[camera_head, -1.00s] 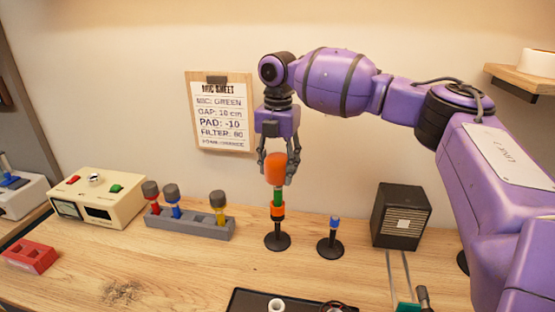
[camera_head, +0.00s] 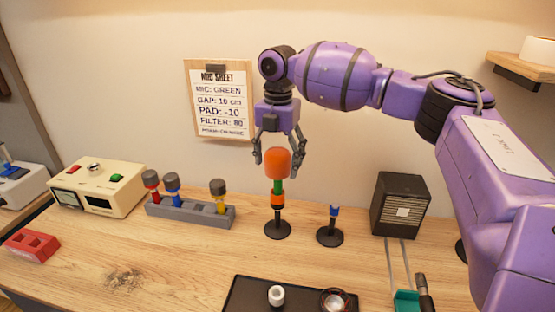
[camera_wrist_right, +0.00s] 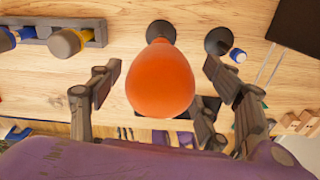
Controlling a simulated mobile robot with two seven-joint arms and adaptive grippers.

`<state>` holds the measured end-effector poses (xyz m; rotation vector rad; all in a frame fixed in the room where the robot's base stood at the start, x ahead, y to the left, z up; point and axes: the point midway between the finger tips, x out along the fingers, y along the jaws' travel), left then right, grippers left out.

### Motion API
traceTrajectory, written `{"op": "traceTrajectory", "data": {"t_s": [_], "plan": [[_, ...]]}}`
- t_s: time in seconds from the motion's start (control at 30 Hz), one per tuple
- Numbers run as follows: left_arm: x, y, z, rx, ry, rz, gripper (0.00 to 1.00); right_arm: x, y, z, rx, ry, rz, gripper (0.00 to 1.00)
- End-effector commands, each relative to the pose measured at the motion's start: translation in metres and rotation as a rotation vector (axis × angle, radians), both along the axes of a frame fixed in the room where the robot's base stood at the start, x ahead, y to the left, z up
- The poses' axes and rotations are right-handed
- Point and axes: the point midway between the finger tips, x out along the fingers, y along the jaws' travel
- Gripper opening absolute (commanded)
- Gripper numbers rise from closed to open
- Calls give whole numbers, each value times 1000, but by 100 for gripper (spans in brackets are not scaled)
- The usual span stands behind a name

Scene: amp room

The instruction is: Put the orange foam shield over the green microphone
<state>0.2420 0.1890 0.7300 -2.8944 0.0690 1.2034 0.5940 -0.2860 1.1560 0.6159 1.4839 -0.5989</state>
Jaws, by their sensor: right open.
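The orange foam shield (camera_head: 277,163) sits over the top of the green microphone (camera_head: 278,185), which stands upright in an orange holder on a round black base. My right gripper (camera_head: 278,168) is open, with its fingers apart on both sides of the shield. In the right wrist view, the shield (camera_wrist_right: 160,78) lies between the spread fingers of my right gripper (camera_wrist_right: 165,95), with gaps on both sides. The shield hides the microphone's head and most of its body there. My left gripper is in neither view.
A stand with a small blue-topped piece (camera_head: 331,230) is close on the right, and a dark speaker box (camera_head: 402,207) is beyond it. A grey rack (camera_head: 190,212) holds several microphones at left. A black tray (camera_head: 245,296) lies in front. A clipboard sheet (camera_head: 220,100) hangs behind.

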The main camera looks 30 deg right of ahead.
Motion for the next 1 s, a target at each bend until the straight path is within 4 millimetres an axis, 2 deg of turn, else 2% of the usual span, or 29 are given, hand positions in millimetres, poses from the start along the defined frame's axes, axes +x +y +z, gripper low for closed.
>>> {"op": "traceTrajectory", "data": {"t_s": [0.17, 0.27, 0.37, 0.7, 0.83, 1.0], "plan": [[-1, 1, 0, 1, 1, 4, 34, 0, 0, 1, 0, 0, 0, 71], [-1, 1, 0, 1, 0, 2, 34, 1, 0, 9, 1, -3, 0, 71], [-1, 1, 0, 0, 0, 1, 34, 1, 0, 24, 1, -4, -1, 71], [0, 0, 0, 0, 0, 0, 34, 0, 0, 94, 1, -1, 0, 71], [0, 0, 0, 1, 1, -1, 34, 0, -1, 111, 1, -1, 0, 71], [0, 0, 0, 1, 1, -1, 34, 0, -1, 120, -1, 1, 0, 71]]}}
